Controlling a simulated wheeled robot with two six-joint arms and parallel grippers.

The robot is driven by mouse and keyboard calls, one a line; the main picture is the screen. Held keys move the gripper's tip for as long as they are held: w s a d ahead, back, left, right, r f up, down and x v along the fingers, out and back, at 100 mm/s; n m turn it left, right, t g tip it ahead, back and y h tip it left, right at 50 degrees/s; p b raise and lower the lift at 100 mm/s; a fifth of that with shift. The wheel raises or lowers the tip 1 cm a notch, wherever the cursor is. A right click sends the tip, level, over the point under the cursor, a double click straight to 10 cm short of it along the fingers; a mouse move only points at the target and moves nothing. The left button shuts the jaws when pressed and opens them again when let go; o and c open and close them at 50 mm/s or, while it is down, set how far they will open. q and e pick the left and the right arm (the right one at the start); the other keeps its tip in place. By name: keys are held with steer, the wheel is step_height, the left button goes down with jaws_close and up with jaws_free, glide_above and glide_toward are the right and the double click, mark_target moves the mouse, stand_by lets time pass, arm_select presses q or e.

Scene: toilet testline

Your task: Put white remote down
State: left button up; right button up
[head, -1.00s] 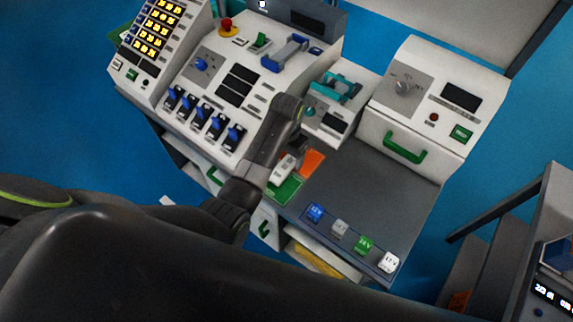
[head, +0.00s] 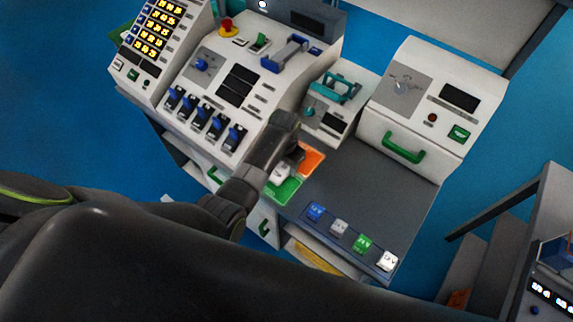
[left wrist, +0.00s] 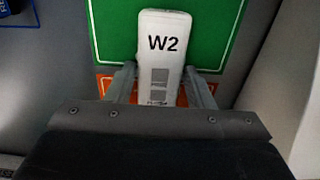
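The white remote (head: 281,173), marked W2, is over the green pad (head: 285,190) on the grey worktop. In the left wrist view the remote (left wrist: 161,50) lies between the two fingers of my left gripper (left wrist: 160,80), with a finger close against each side. The gripper looks shut on it. The green pad (left wrist: 112,35) spreads behind the remote there. I cannot tell whether the remote touches the pad. In the head view my left gripper (head: 290,163) is partly hidden by its arm. My right gripper is not in view.
An orange pad (head: 312,160) adjoins the green one. Several small coloured blocks, including a blue one (head: 315,211), line the worktop's front edge. A box with a green handle (head: 403,149) stands behind. The grey worktop (head: 365,195) has free room in the middle.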

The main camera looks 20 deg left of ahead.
arm_select(q)
steer(key=c, duration=0.7)
steer(key=shift+r, duration=0.15)
